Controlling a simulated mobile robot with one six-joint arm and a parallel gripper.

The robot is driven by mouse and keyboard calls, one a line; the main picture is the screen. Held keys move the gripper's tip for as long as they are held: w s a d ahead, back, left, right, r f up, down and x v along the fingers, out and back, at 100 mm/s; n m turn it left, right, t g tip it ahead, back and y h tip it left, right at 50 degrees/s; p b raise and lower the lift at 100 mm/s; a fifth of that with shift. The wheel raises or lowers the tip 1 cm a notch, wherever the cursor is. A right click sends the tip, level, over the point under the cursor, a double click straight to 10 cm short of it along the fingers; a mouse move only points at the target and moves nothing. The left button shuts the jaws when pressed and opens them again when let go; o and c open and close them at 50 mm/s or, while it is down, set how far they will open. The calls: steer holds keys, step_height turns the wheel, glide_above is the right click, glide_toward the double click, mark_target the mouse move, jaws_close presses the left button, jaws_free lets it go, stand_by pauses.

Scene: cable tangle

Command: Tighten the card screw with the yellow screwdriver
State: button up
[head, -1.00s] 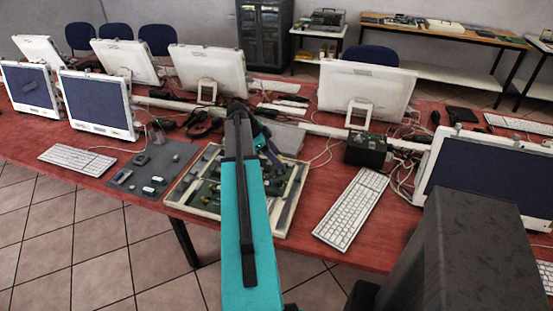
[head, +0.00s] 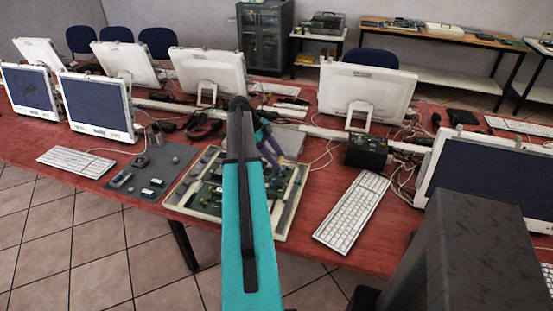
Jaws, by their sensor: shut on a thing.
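The open computer case (head: 180,196) lies flat on the red table, with a pale rim and green boards and dark parts inside. My teal arm crosses in front of it and hides its middle. My gripper (head: 277,163) hangs over the right back part of the case, beyond the arm, at the end of a teal and purple wrist. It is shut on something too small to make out. I cannot pick out the yellow screwdriver, the card or its screw; the arm or the small scale may hide them.
A grey mat (head: 172,160) with several small parts lies left of the case. A white keyboard (head: 352,212) and a black box (head: 367,152) are to the right. Headphones (head: 203,128), cables and a row of monitors (head: 208,72) crowd the back. Another keyboard (head: 76,161) is at left.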

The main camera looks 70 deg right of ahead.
step_height(320, 180, up, 7)
steer(key=p, duration=0.2)
steer(key=shift+f, duration=0.15)
stand_by(1.1)
stand_by(0.3)
